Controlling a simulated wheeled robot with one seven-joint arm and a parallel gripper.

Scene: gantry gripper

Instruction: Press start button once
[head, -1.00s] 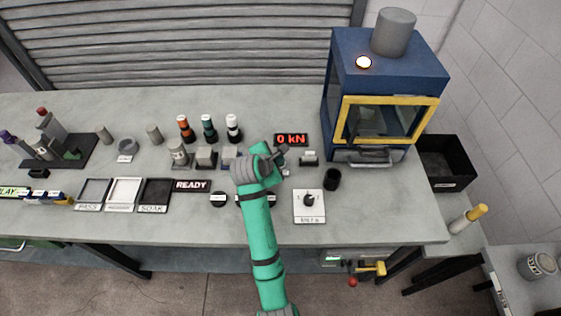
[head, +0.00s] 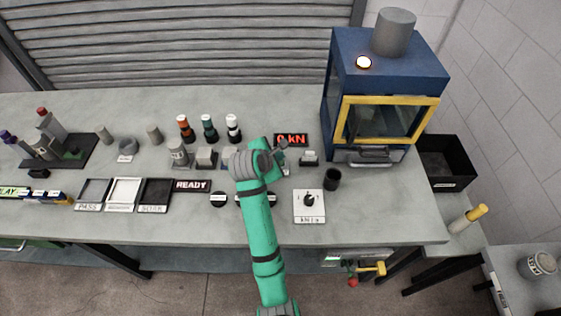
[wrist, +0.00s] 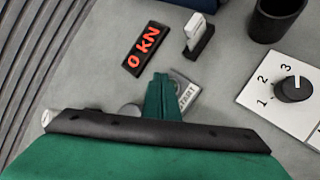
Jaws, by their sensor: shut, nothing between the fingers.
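A small plate marked START (wrist: 187,97) lies on the bench and is partly covered by my gripper (wrist: 163,82) in the wrist view. The green fingers are closed together, with nothing between them, and overlap the plate's left side. A grey round piece (wrist: 130,110) shows just left of the fingers, partly hidden; I cannot tell whether it is the button. In the head view my gripper (head: 284,147) is just below the red display, and my arm hides much of this spot. I cannot tell whether the fingertips touch anything.
A "0 kN" display (wrist: 144,47) and a small white block in a dark holder (wrist: 198,38) stand close by. A dial with numbers (wrist: 293,88) and a dark cup (head: 332,179) are to the right. A blue cabinet with a yellow-framed door (head: 385,75) stands behind.

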